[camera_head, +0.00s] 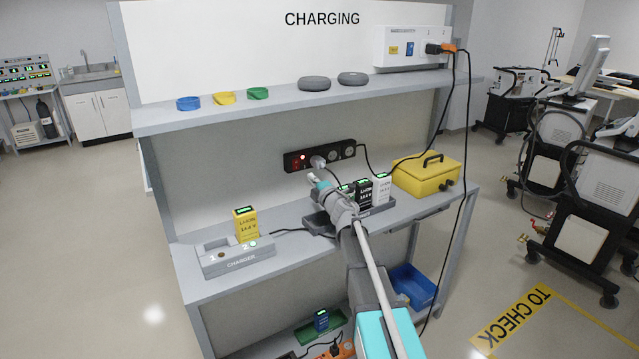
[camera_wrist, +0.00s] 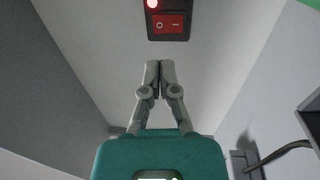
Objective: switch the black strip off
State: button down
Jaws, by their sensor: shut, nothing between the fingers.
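The black strip (camera_head: 340,153) is fixed to the upright back panel of the bench, below the upper shelf. A red lamp glows near its left end, and a plug sits in one of its sockets. In the wrist view the strip's end (camera_wrist: 168,36) shows a red rocker switch (camera_wrist: 168,24) marked O and I, with the lit lamp above it. My gripper (camera_head: 313,178) is in front of and a little below the strip. In the wrist view its closed fingers (camera_wrist: 157,64) point towards the switch, apart from it in the picture, with nothing between them.
A charger (camera_head: 236,262) with a yellow battery (camera_head: 246,224) stands at the left of the bench. A second charger with several batteries is partly hidden behind my arm. A yellow box (camera_head: 426,175) stands at the right. Cables hang from the white wall unit (camera_head: 411,47).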

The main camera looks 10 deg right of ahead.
jog(key=p+x, duration=0.1)
jog(key=x, duration=0.8)
jog(key=shift+w, duration=0.2)
dwell(0.3)
jog(key=p, duration=0.2)
send_near(297, 162)
jog(key=s+d+r, duration=0.1)
jog(key=s+r, duration=0.1)
jog(key=s, duration=0.3)
jog(key=shift+s+d+r, duration=0.3)
jog(key=shift+s+r, duration=0.05)
dwell(0.3)
